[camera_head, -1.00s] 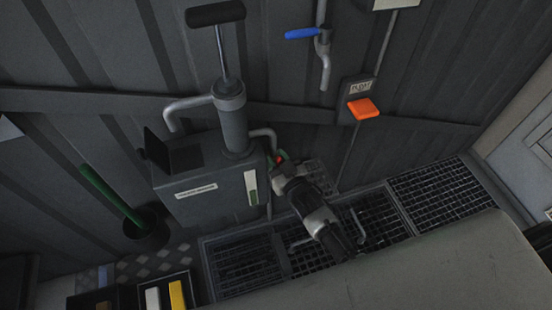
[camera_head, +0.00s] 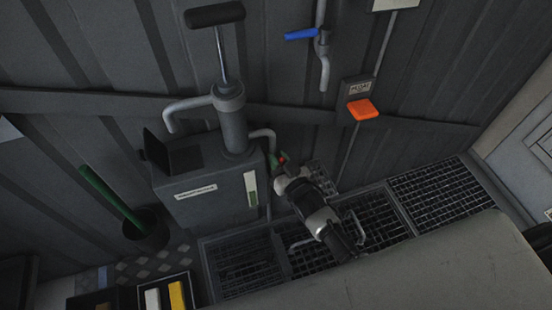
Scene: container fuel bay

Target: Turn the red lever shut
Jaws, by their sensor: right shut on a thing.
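The red lever (camera_head: 281,160) shows as a small red patch at the right side of the grey tank, just below the bent outlet pipe. My right gripper (camera_head: 281,164) is at the lever and shut on it. The gripper and wrist hide most of the lever, so I cannot tell its exact angle. My right arm comes up from the lower right over the floor grating. My left gripper is not in view.
The grey tank (camera_head: 215,203) carries a hand pump (camera_head: 232,120) and an open dark lid. A blue-handled tap (camera_head: 301,34) and an orange switch (camera_head: 362,109) are on the wall. A green-handled tool stands in a black pot (camera_head: 147,232). Floor grating (camera_head: 436,195) lies right.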

